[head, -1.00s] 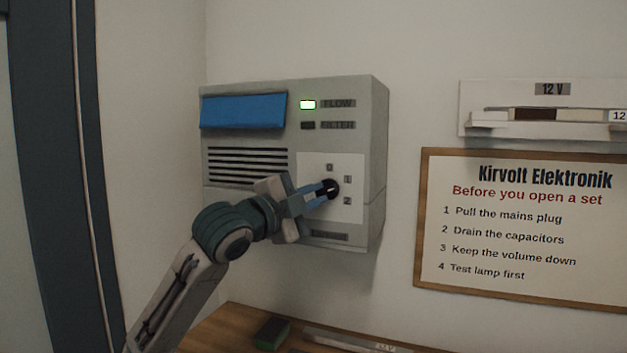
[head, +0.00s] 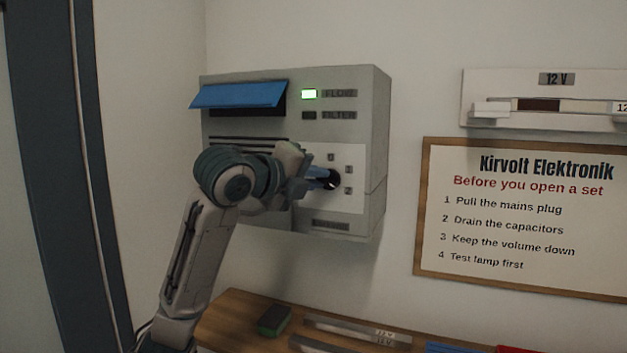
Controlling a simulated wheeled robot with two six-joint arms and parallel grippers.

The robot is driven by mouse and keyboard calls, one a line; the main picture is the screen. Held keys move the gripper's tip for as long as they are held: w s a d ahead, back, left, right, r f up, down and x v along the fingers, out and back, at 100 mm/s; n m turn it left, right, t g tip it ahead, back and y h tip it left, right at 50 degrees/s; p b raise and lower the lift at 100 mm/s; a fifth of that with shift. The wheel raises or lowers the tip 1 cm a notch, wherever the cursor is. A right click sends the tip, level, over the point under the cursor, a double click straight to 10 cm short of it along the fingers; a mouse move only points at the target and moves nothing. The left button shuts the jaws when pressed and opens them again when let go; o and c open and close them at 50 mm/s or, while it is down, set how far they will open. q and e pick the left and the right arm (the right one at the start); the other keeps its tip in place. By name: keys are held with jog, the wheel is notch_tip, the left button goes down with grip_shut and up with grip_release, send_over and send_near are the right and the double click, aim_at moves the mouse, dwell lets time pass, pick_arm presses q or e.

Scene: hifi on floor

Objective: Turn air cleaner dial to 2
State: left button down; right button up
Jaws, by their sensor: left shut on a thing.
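The air cleaner (head: 374,140) is a grey box on the wall. Its black dial (head: 334,181) sits on a white plate with the marks 0, 1 and 2 to its top and right. My left gripper (head: 325,178) comes from the left and is shut on the dial. The fingers hide part of the dial. A small white mark shows on it, but I cannot tell exactly which number it points at. The FLOW lamp (head: 309,94) is lit green and the FILTER lamp (head: 309,115) is dark. My right gripper is not in view.
The blue flap (head: 238,95) on the air cleaner is tilted out over a dark opening. A wooden bench (head: 235,312) below holds a dark green block (head: 274,320) and labelled strips. A framed sign (head: 520,215) and a 12 V rail (head: 545,100) are on the wall at right.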

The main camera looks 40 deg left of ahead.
pick_arm(q)
jog(key=shift+r+m, duration=0.15)
jog(key=shift+m, duration=0.15)
dwell(0.4)
jog(key=c, duration=1.4)
grip_release()
jog(key=shift+c, duration=0.2)
jog(key=shift+w, duration=0.1)
jog(key=b+v, duration=0.4)
jog(key=v, duration=0.6)
jog(key=shift+s+b, duration=0.35)
